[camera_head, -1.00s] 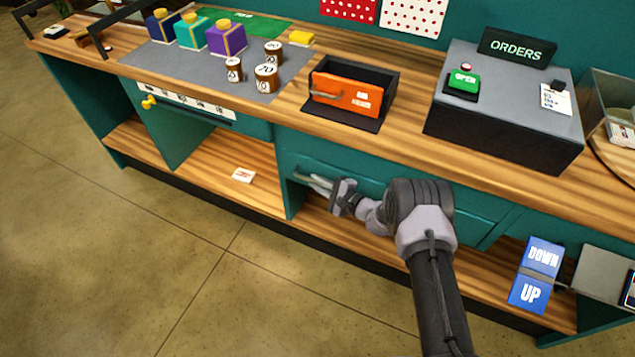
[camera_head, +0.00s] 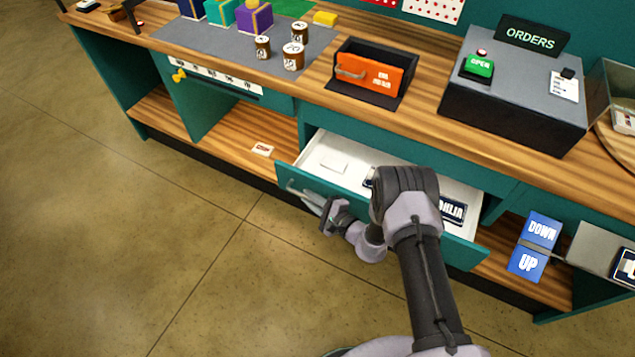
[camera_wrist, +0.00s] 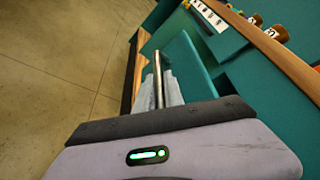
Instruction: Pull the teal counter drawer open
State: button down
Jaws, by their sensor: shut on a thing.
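The teal counter drawer (camera_head: 460,252) stands pulled out from under the wooden counter, its white inside showing. A white card or block lies in its left part, and dark labels, one reading partly "HLIN", lie further right. My arm hides the middle of the drawer. My gripper (camera_head: 312,200) is at the left part of the drawer front, shut on the metal bar handle (camera_head: 296,188). In the wrist view the handle (camera_wrist: 158,75) runs between the fingers (camera_wrist: 160,92), with the teal drawer front (camera_wrist: 187,65) beside it.
An orange-fronted box (camera_head: 367,75) and a grey register (camera_head: 515,90) with an ORDERS sign stand on the counter (camera_head: 420,118). A blue DOWN/UP panel (camera_head: 535,246) is right of the drawer. The floor (camera_head: 200,240) in front is clear.

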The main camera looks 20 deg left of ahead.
jog(key=shift+s+a+p, duration=0.2)
jog(key=shift+s+p, duration=0.45)
jog(key=shift+s, duration=1.7)
jog(key=c, duration=1.7)
grip_release()
jog(key=p+v, duration=0.4)
jog(key=v, duration=1.3)
jog(key=shift+s+d+r+p, duration=0.1)
jog(key=shift+d+p, duration=0.1)
jog(key=shift+p, duration=0.1)
